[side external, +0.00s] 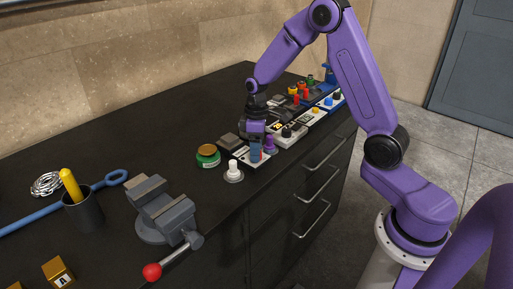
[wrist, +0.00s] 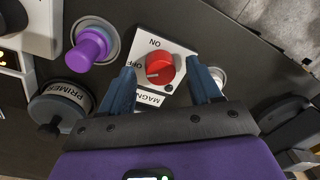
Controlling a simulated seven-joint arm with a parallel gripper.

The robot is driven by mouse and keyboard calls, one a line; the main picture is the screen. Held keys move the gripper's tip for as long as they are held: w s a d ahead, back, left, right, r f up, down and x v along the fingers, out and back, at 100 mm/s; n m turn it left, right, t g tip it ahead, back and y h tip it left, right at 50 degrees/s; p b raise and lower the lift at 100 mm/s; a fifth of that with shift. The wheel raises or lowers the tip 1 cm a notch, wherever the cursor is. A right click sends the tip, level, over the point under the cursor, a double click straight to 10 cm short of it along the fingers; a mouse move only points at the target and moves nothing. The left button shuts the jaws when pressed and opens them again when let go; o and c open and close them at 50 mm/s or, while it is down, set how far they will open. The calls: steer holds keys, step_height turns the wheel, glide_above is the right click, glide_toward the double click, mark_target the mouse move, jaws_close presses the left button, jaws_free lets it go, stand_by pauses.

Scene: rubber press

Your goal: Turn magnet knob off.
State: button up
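The magnet knob (wrist: 160,68) is a round red dial on a white panel (wrist: 176,44) printed ON, OFF and MAGNET. A white mark on the dial's face points toward the left, close to the OFF label. My gripper (wrist: 166,82) is open, with one blue finger on each side of the panel in the wrist view. The knob lies between the fingers, and I see gaps on both sides. In the side external view my gripper (side external: 256,152) hangs low over the panel and hides most of it.
A white knob (side external: 233,170) and a green jar (side external: 208,155) stand near my gripper. A grey vise (side external: 164,212) is at the front. More control panels (side external: 312,116) line the bench behind.

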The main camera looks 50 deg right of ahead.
step_height(320, 180, up, 17)
steer(key=shift+w+d+r, duration=0.2)
steer(key=shift+w+d, duration=0.05)
steer(key=shift+d, duration=0.15)
stand_by(0.5)
steer(key=shift+a, duration=0.1)
steer(key=s+a+f+n, duration=0.2)
steer(key=s+a+n, duration=0.1)
steer(key=s+a, duration=0.85)
steer(key=s+d+f+n, duration=0.1)
steer(key=s+f, duration=0.1)
steer(key=s, duration=0.8)
steer(key=s+d+f+n, duration=0.1)
steer(key=s+f, duration=0.1)
steer(key=s, duration=0.7)
steer(key=shift+s+f+n+t, duration=0.2)
steer(key=shift+s+n+t, duration=0.1)
steer(key=shift+s, duration=0.05)
